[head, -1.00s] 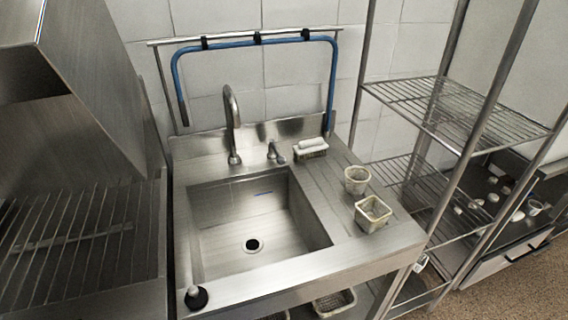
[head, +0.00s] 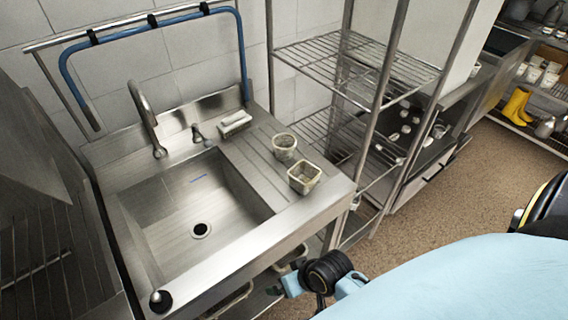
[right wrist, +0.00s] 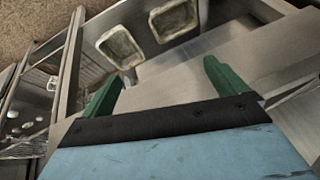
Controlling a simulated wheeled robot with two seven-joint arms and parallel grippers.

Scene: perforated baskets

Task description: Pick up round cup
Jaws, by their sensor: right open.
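The round cup (head: 284,147), pale and perforated, stands upright on the ribbed drainboard right of the sink in the head view. A square perforated basket (head: 304,177) stands just in front of it. My right arm comes in at the lower right of the head view; its end is low by the counter's front edge, apart from the cup. In the right wrist view my right gripper (right wrist: 158,75) has its green fingers wide apart with nothing between them. I cannot make out the round cup for certain in that view. My left gripper is out of view.
The sink basin (head: 190,205) lies left of the cup, with a faucet (head: 148,120) and a brush (head: 235,122) behind. A wire rack (head: 355,65) stands close on the right. Two beige containers (right wrist: 120,47) show in the right wrist view, perhaps baskets under the counter.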

